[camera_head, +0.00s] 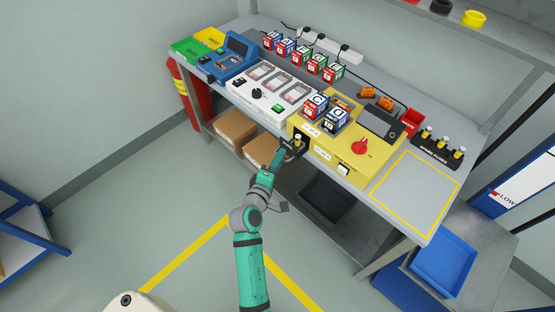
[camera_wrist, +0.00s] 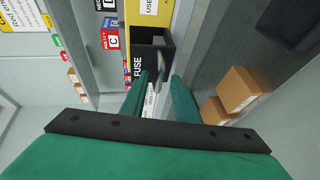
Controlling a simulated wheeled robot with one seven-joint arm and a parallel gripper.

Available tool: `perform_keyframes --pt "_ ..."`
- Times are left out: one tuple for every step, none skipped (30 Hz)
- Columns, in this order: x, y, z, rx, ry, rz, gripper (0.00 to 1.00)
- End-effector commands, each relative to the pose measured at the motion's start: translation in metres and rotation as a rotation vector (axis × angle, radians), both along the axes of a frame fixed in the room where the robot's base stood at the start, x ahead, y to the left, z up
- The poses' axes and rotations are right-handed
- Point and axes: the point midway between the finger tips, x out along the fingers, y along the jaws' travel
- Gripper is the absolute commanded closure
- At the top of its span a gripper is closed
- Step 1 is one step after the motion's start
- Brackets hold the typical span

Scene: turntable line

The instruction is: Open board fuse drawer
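The board fuse drawer (camera_wrist: 137,66) is black with a white FUSE label in the wrist view. It stands out from the yellow board unit (camera_head: 322,153), with a dark gap behind its front. In the head view the black drawer (camera_head: 290,149) shows at the unit's left end, with a small brass-coloured piece by it. A slim grey piece, perhaps its handle (camera_wrist: 159,60), shows on the drawer in the wrist view. My gripper (camera_wrist: 164,76) is at the drawer front, its two green fingers apart on either side of the grey piece's line. Contact is hard to tell.
A white meter unit (camera_head: 268,92) and a blue device (camera_head: 228,57) stand left on the bench. Cubes (camera_head: 335,121) sit on the yellow unit. Cardboard boxes (camera_head: 236,127) and a black tray (camera_head: 325,196) are on the lower shelf. The floor in front is clear.

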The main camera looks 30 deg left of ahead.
Motion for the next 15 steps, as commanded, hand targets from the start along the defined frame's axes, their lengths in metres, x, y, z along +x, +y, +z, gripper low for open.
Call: perform_keyframes --pt "0.000 0.000 0.000 0.000 -0.001 0.000 0.73" --pt "0.000 0.000 0.000 0.000 -0.001 0.000 0.73" --pt "0.000 0.000 0.000 0.000 -0.001 0.000 0.73" --pt "0.000 0.000 0.001 0.000 -0.001 0.000 0.73" --pt "0.000 0.000 0.001 0.000 -0.001 0.000 0.73" --pt "0.000 0.000 0.001 0.000 -0.001 0.000 0.73" --pt "0.000 0.000 0.001 0.000 -0.001 0.001 0.73" --pt "-0.001 0.000 0.001 0.000 -0.001 0.001 0.73" --pt "-0.002 0.000 0.001 0.000 -0.001 0.001 0.73" --pt "-0.004 0.000 0.001 0.001 -0.001 0.002 0.73" --pt "-0.007 0.001 0.002 0.001 -0.001 0.003 0.73" --pt "-0.011 0.000 0.003 0.002 -0.001 0.004 0.73" --pt "-0.015 0.000 0.003 0.001 0.000 0.004 0.73" --pt "-0.020 -0.001 0.004 0.001 0.000 0.003 0.73" --pt "-0.026 -0.002 0.006 0.001 0.000 0.003 0.73"
